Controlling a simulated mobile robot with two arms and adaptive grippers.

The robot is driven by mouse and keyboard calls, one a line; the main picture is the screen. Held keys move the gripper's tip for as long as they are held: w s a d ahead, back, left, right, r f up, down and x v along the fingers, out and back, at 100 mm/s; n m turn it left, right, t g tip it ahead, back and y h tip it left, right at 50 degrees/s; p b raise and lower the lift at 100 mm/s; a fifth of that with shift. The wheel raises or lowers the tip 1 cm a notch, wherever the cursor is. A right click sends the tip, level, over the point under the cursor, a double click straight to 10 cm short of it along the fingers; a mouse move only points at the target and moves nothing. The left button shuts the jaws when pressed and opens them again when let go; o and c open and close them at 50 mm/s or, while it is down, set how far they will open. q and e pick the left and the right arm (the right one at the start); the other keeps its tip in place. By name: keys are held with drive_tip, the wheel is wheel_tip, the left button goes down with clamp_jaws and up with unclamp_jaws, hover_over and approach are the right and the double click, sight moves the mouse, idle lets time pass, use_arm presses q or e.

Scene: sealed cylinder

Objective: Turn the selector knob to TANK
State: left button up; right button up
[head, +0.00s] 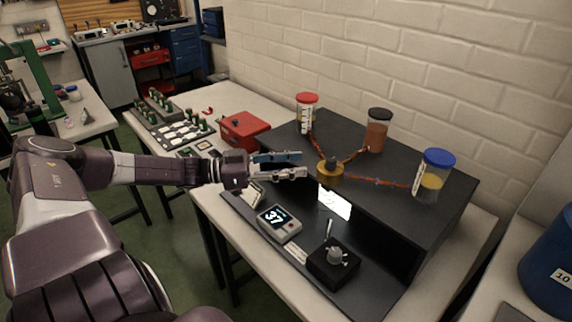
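A black box (333,268) with a pale grey knob (336,256) on top stands at the front of the black bench unit. No TANK label is readable in this view. A brass-coloured round fitting (330,170) sits on the unit's upper deck, joined by reddish-brown lines to the jars. My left gripper (303,164) reaches in from the left, its two fingers apart with nothing between them. It is just left of the brass fitting, and up and left of the grey knob. My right gripper is not in view.
On the deck stand a red-capped jar (306,114), a black-capped jar (376,133) and a blue-capped jar (432,175). A meter reading 37 (279,223) lies left of the knob box. A lit screen (334,202) is on the front face. A red box (243,130) stands behind my gripper.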

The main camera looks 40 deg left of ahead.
use_arm(q)
drive_tip(key=shift+v, duration=0.85)
drive_tip(key=shift+a, duration=0.1)
